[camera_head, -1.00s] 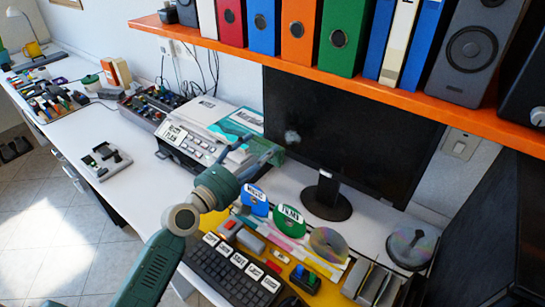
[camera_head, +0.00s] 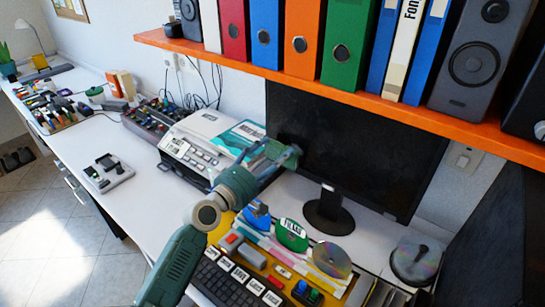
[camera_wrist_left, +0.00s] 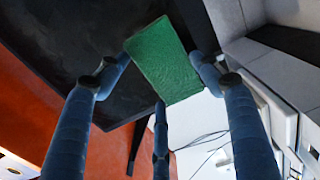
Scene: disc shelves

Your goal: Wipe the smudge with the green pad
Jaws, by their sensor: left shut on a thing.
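The green pad (camera_head: 279,150) is held in my left gripper (camera_head: 284,157), in front of the left part of the dark monitor screen (camera_head: 360,150). In the left wrist view, the green pad (camera_wrist_left: 163,62) sits flat between the blue-grey fingers of my left gripper (camera_wrist_left: 157,85), which are shut on it, with the dark screen behind. Whether the pad touches the screen I cannot tell. The smudge cannot be made out now; the gripper and pad cover that part of the screen. My right gripper is not in view.
A printer (camera_head: 205,145) stands left of the monitor. An orange shelf (camera_head: 330,82) with binders hangs above. A disc spindle (camera_head: 417,262) stands at the right.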

